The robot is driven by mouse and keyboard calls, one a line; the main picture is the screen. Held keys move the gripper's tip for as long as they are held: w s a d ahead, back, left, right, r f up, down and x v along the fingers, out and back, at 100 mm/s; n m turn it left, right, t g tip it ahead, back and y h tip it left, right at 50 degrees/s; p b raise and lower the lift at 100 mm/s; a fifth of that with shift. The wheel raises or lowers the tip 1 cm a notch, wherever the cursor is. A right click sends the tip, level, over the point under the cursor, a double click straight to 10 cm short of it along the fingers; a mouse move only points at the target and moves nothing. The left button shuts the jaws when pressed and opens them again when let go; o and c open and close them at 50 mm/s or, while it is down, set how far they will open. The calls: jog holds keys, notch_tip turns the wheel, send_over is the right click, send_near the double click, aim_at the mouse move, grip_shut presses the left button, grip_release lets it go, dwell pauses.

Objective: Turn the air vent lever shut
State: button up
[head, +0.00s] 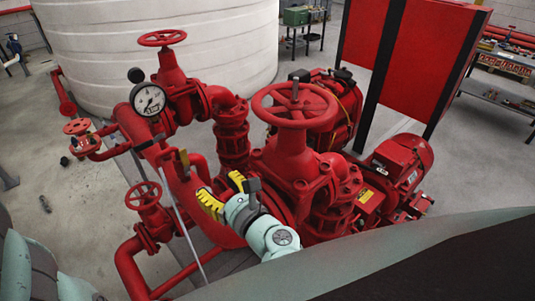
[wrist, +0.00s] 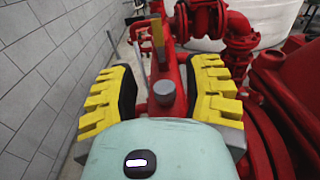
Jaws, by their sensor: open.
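The air vent lever (head: 184,161) appears as a small upright yellow handle on the red pipework, left of my gripper in the head view. In the wrist view the yellow lever (wrist: 157,34) stands upright beyond the fingers, near the top centre. My gripper (head: 223,190) has yellow-padded fingers spread apart with nothing between them. In the wrist view the gripper (wrist: 165,70) frames the red pipe and a grey round cap (wrist: 164,93). The fingers are apart from the lever. The lever's lower mount is small and hard to make out.
A large red handwheel (head: 295,105) stands right of my gripper, and a smaller handwheel (head: 143,195) to its left. A pressure gauge (head: 148,100) is behind the lever. A thin pale rod (head: 187,235) runs in front of the pipes. A grey block wall (wrist: 45,75) is at left.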

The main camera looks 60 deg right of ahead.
aim_at(183, 153)
jog(key=p+x, duration=0.1)
jog(key=x, duration=0.3)
jog(key=p+x, duration=0.2)
jog(key=x, duration=0.3)
jog(key=p+x, duration=0.1)
jog(key=x, duration=0.3)
jog(key=shift+w+a+r+p, duration=0.15)
jog(key=shift+w+r+p, duration=0.05)
jog(key=shift+r+p, duration=0.2)
jog(key=shift+w, duration=1)
jog(key=shift+o, duration=0.2)
jog(key=shift+f, duration=0.1)
grip_shut()
